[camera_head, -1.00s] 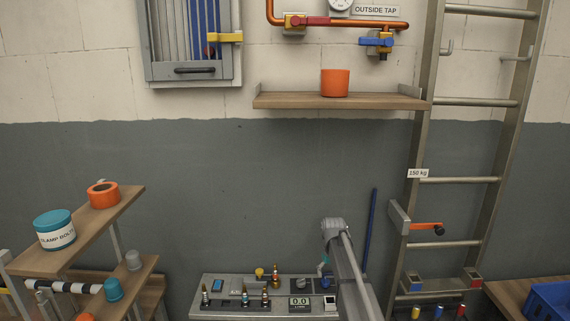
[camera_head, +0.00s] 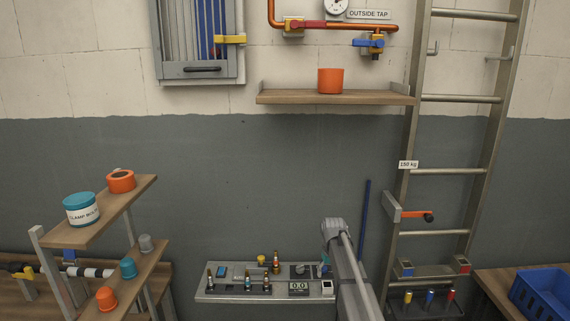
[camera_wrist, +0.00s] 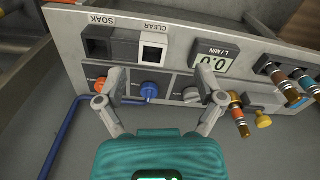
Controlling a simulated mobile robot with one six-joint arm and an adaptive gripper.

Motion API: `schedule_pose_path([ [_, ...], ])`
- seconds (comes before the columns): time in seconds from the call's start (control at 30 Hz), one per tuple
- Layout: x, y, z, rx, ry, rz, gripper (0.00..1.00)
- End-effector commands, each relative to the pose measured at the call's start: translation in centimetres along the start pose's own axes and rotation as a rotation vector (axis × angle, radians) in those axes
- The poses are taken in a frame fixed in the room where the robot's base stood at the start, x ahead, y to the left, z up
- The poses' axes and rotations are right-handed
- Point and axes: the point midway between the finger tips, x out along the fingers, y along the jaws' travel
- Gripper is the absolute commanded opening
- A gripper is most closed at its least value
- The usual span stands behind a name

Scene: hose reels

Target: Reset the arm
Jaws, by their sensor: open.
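My gripper (camera_wrist: 160,112) shows in the wrist view with its two fingers spread apart and nothing between them. It is in front of a grey control panel (camera_wrist: 192,28). The panel has a dark SOAK switch (camera_wrist: 97,42), a white CLEAR switch (camera_wrist: 152,47) and a display (camera_wrist: 213,60) reading 0.0. A blue knob (camera_wrist: 150,91) and an orange knob (camera_wrist: 101,85) sit near the fingertips; contact cannot be told. In the head view my arm (camera_head: 347,270) reaches down beside the panel (camera_head: 230,297), and the gripper itself is hidden.
A ladder (camera_head: 410,190) stands at the right, with a blue crate (camera_head: 540,295) beside it. A stepped wooden rack (camera_head: 75,237) with a teal tub (camera_head: 81,209) and cups is at the left. A wall shelf (camera_head: 290,97) holds an orange cup (camera_head: 330,81).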

Motion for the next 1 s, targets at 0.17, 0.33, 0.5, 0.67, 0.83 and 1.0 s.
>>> schedule_pose_path([
  [0.17, 0.2, 0.0, 0.3, 0.002, 0.0, 0.0, 0.87],
  [0.33, 0.9, -0.3, 2.2, 0.015, 0.0, 0.0, 0.87],
  [0.5, 1.7, -0.7, 4.5, 0.03, 0.0, 0.0, 0.87],
  [0.67, 2.7, -1.1, 7.3, 0.051, 0.0, 0.0, 0.87],
  [0.83, 4.3, -1.9, 11.7, 0.081, 0.0, 0.0, 0.87],
  [1.0, 6.8, -3.1, 18.6, 0.128, -0.001, 0.001, 0.87],
])
